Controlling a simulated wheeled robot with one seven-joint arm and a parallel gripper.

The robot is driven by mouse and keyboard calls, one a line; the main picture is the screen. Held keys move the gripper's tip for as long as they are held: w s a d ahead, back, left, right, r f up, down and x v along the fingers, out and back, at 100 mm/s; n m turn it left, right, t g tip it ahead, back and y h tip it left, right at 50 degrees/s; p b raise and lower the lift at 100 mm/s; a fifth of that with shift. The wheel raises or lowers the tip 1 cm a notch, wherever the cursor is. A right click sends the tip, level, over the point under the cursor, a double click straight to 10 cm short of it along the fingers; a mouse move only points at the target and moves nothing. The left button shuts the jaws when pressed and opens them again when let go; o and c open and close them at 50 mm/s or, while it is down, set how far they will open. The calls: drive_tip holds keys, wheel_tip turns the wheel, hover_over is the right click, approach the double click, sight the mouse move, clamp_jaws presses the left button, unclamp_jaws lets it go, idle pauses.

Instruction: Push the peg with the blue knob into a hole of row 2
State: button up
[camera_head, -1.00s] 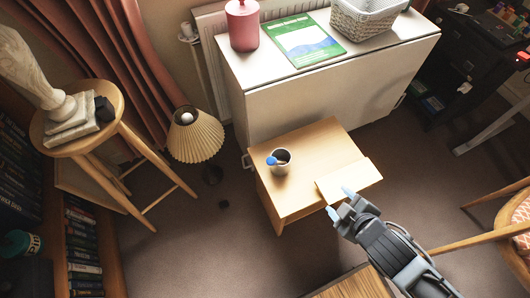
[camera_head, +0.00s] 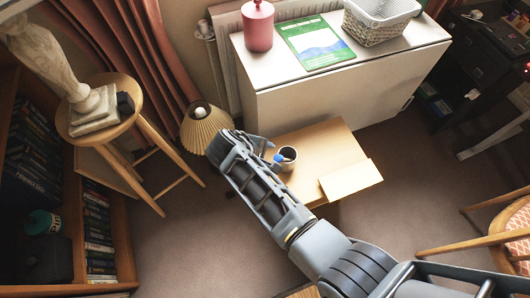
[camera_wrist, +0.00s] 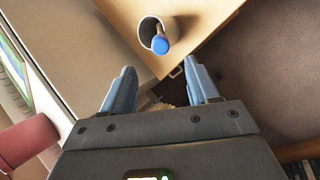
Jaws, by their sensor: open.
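The peg's blue knob (camera_head: 278,158) shows at the rim of a dark-filled cup (camera_head: 289,153) on the small wooden table (camera_head: 325,142). In the wrist view the blue knob (camera_wrist: 160,45) sticks up from the cup (camera_wrist: 146,30), with its shaft leaning inside. My gripper (camera_wrist: 160,88) is open and empty, its two fingers apart, with the cup beyond the fingertips. In the head view my arm reaches across to the left of the cup, and its fingertips are hard to make out. A flat pale board (camera_head: 350,181) lies at the table's right corner; I can make out no holes or rows.
A white cabinet (camera_head: 335,92) behind the table carries a pink canister (camera_head: 258,27), a green booklet (camera_head: 315,42) and a basket (camera_head: 380,20). A pleated lamp (camera_head: 205,130) and a stool (camera_head: 135,115) stand left. A chair (camera_head: 500,243) stands right.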

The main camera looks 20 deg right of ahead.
sight(277, 158)
drive_tip(key=b+x, duration=0.8)
drive_tip(key=x, duration=0.3)
drive_tip(key=shift+b, duration=0.3)
drive_tip(key=shift+c, duration=0.4)
clamp_jaws()
drive_tip(key=shift+r, duration=0.1)
drive_tip(key=p+v, duration=0.9)
drive_tip(key=v, duration=0.2)
idle(1.3)
drive_tip(key=shift+a, duration=0.1)
